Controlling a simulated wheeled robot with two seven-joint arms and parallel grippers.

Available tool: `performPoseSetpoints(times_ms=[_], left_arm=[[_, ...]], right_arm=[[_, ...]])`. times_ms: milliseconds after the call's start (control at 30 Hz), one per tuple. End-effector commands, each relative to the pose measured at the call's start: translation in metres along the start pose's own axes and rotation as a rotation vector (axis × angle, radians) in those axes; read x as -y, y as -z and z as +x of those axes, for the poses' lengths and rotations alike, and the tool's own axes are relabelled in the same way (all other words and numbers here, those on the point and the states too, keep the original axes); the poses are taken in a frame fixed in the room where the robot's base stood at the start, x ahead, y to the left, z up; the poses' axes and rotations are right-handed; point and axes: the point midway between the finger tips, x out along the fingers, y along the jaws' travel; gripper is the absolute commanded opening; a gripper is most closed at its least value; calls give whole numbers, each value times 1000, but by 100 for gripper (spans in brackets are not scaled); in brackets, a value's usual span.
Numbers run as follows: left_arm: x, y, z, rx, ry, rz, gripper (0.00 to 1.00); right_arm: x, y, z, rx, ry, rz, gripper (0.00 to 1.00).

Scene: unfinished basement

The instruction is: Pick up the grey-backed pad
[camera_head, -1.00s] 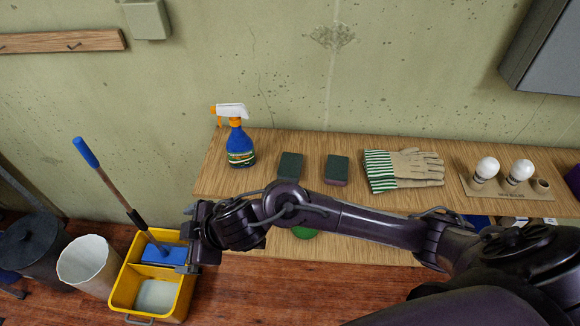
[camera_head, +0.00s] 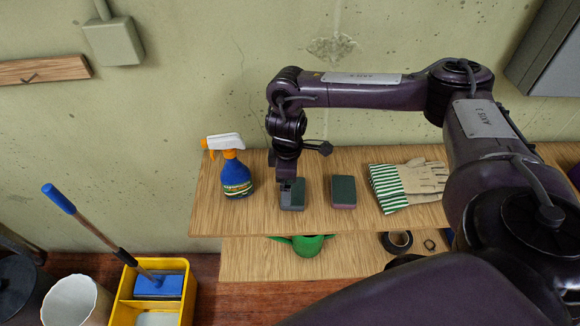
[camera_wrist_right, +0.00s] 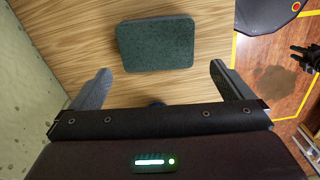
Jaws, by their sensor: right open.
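The grey-backed pad (camera_head: 293,198) lies flat on the upper wooden shelf, dark green on top with a greyish side. A similar pad (camera_head: 343,191) with a purplish side lies just right of it. My right gripper (camera_head: 289,183) points down over the back left part of the grey-backed pad and hides some of it. In the right wrist view the open fingers (camera_wrist_right: 160,80) are apart and empty, and one dark green pad (camera_wrist_right: 157,43) lies beyond them, towards the top of the picture. My left gripper is not in view.
A blue spray bottle (camera_head: 236,176) stands close left of the pads. Striped gloves (camera_head: 408,184) lie to their right. A lower shelf (camera_head: 255,262) holds a green item (camera_head: 305,245) and a black tape roll (camera_head: 397,242). A yellow bucket (camera_head: 122,308) stands on the floor at left.

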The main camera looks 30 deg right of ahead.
Motion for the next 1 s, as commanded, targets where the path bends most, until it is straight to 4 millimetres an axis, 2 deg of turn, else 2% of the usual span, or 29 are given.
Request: performPoseSetpoints(times_ms=[33, 100, 200, 267, 400, 500, 633, 900, 1000], left_arm=[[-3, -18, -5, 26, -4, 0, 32], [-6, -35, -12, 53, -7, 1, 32], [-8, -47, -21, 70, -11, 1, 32], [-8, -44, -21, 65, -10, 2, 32], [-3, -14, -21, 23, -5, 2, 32], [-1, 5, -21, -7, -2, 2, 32], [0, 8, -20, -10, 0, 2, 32], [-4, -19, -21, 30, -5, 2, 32], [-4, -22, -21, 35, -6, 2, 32]], right_arm=[[0, -1, 4, 2, 1, 0, 100], [0, -4, 12, 2, 0, 1, 100], [0, -6, 27, 3, 0, -1, 100], [0, -6, 37, 1, 0, -1, 100], [-1, -5, 51, -1, -1, -2, 100], [-1, -5, 53, -2, -2, -2, 100], [-1, -5, 53, -2, -2, -2, 100], [-1, -5, 52, -2, -2, -2, 66], [-1, -5, 52, -2, -2, -2, 64]])
